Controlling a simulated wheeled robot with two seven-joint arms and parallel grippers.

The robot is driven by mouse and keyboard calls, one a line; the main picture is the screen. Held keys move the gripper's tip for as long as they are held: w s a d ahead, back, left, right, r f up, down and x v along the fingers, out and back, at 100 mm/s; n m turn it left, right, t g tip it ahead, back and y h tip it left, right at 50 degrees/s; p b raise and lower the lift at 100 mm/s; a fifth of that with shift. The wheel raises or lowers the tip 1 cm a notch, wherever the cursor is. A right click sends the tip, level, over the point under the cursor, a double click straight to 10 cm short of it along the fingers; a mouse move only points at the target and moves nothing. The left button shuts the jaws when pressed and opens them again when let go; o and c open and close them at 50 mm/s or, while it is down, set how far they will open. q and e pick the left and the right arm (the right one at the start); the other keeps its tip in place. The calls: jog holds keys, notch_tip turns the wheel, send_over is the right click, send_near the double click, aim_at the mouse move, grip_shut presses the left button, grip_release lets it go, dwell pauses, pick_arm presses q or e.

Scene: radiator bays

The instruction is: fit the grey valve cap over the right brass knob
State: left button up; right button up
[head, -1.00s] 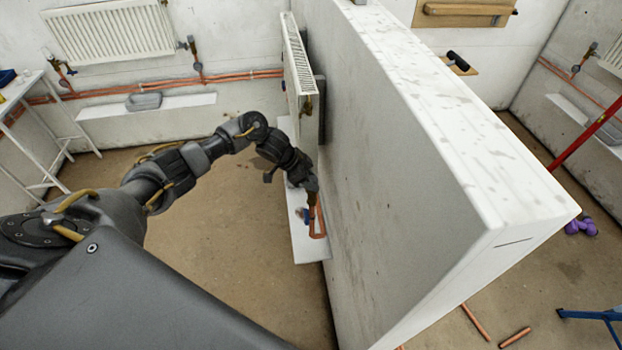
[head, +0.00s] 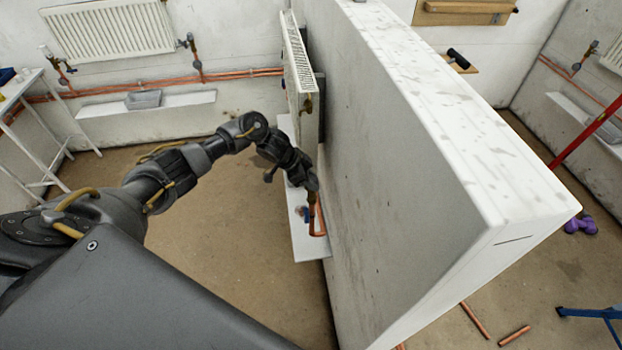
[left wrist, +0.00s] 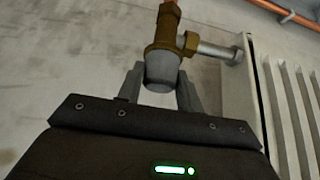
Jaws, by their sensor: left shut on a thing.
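In the left wrist view the grey valve cap (left wrist: 162,70) sits between the two fingers of my left gripper (left wrist: 160,88), which is shut on it. The cap's far end meets the brass valve body (left wrist: 166,32), in line with it. The knob itself is hidden, and I cannot tell how deep the cap sits over it. In the head view my left gripper (head: 311,184) is low beside the partition wall, close to the brass fitting (head: 311,198) and its copper pipe. The cap is hidden there. My right gripper is not in view.
A white radiator (head: 299,65) hangs on the partition wall (head: 400,190), just beyond my gripper. A white ledge (head: 307,247) lies below. A grey tray (head: 144,99) rests on the back-wall shelf. The floor (head: 240,240) left of the partition is clear.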

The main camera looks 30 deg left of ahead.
pick_arm(q)
jog(key=o, duration=1.1)
jog(key=shift+o, duration=0.2)
jog(key=o, duration=0.4)
jog(key=shift+r, duration=0.1)
jog(key=shift+r+p, duration=2.35)
jog(key=shift+p, duration=0.15)
jog(key=shift+d+f, duration=0.1)
